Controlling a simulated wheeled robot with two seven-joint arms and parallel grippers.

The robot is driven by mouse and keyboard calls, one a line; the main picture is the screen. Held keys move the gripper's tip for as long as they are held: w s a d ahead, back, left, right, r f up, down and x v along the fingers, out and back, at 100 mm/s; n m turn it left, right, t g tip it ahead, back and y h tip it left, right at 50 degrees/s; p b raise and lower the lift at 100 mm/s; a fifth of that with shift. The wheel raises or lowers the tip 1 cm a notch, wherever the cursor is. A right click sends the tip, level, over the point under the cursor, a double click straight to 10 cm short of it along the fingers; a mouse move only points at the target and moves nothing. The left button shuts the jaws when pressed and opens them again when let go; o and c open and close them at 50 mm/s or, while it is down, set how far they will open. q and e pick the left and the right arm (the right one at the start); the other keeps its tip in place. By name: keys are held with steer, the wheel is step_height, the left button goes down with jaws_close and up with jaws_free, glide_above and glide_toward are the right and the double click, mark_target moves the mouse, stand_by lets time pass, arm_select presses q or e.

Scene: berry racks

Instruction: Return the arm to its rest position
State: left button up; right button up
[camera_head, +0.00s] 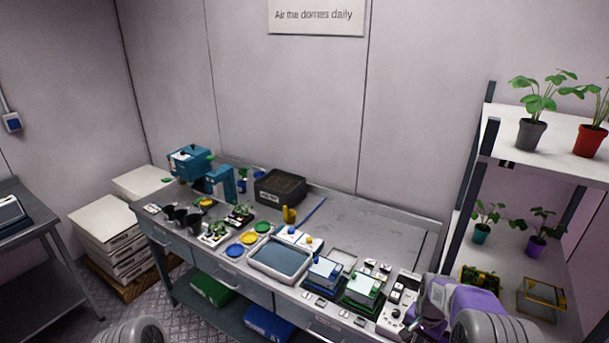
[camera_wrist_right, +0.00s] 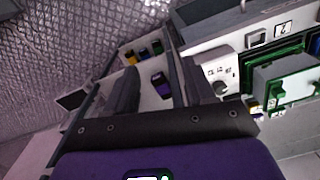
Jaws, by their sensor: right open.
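My right arm is at the bottom right of the head view, with a purple wrist housing beside the right end of the workbench (camera_head: 390,229). My right gripper (camera_head: 415,322) is beside a white control box (camera_head: 397,308) there, partly hidden by the arm. In the right wrist view my right gripper (camera_wrist_right: 152,75) is open, with dark fingers above the purple housing and nothing seen held between them. An open drawer (camera_wrist_right: 150,105) with a purple item and small bottles shows beyond the fingers. Of my left arm only a grey rounded part shows at the bottom left; its gripper is out of view.
The bench holds a grey tray (camera_head: 250,263), a blue box (camera_head: 325,272), a green box (camera_head: 362,287), a black box (camera_head: 280,187) and a teal machine (camera_head: 190,162). A plant rack (camera_head: 500,150) stands close to the right of my right arm. Stacked white boxes (camera_head: 105,229) stand left.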

steer(key=s+a+f+n+y+b, duration=0.15)
steer(key=s+a+f, duration=0.25)
steer(key=f, duration=0.5)
steer(key=s+a+f+n+b, duration=0.1)
steer(key=s+a+f+b, duration=0.2)
steer(key=f, duration=0.5)
arm_select(q)
step_height(320, 180, down, 8)
steer(key=b, duration=0.4)
steer(key=shift+f, duration=0.25)
arm_select(e)
steer(key=s+a+f+n+y, duration=0.2)
steer(key=s+a+f+n, duration=0.1)
steer(key=s+a+f, duration=0.8)
steer(key=s+a, duration=0.2)
steer(key=s, duration=0.3)
steer(key=shift+a+n, duration=0.25)
steer(key=shift+n, duration=0.1)
steer(key=shift+y, duration=0.25)
